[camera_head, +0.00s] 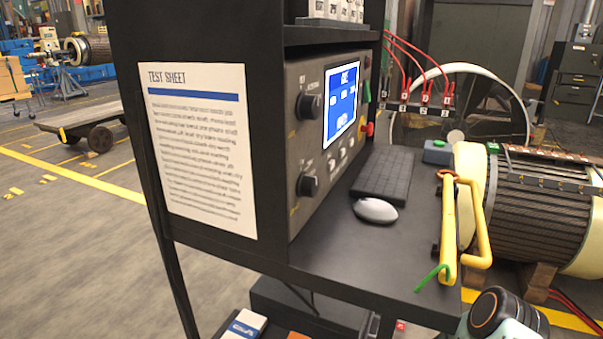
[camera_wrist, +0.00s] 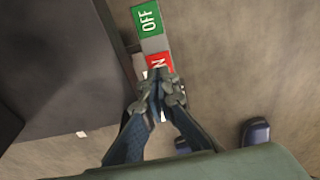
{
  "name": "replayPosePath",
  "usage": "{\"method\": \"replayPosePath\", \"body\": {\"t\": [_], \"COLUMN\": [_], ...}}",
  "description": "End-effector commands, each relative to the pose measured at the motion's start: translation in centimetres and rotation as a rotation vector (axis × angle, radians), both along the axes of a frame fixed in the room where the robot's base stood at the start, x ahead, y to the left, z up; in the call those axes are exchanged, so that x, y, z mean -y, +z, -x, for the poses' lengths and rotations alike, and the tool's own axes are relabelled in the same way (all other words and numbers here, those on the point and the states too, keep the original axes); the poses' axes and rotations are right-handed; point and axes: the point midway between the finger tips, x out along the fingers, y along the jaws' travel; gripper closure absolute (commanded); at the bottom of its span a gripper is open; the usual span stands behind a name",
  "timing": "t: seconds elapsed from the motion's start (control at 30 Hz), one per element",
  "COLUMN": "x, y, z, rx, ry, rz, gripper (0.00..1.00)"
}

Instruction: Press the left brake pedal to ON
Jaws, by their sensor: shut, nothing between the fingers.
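In the wrist view a label plate shows a green OFF end (camera_wrist: 148,19) and a red ON end (camera_wrist: 158,62) below it. My gripper (camera_wrist: 160,82) is shut and empty, with its fingertips over the lower edge of the red part, hiding part of the ON lettering. I cannot tell whether the fingertips touch it. No pedal can be made out clearly; my fingers cover the area just below the plate. In the head view my gripper is out of view, and a small red spot (camera_head: 400,325) shows low beside the bench.
A dark box-like body (camera_wrist: 60,60) stands left of the plate in the wrist view. Two dark blue rounded pieces, one of them at the right (camera_wrist: 255,133), lie near my fingers. The head view shows a bench with a console (camera_head: 310,150), a yellow handle (camera_head: 449,230) and a rotor (camera_head: 535,210).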

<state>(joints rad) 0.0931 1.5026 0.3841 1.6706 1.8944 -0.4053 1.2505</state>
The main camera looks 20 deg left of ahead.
Motion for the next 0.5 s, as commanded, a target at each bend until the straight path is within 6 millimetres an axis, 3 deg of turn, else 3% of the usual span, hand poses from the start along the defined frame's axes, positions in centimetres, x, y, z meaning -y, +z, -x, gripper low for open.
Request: {"method": "replayPosePath", "body": {"t": [0.5], "x": [-0.01], "y": [-0.82], "z": [0.00], "rx": [0.000], "ry": [0.001], "rz": [0.000], "gripper": [1.00]}}
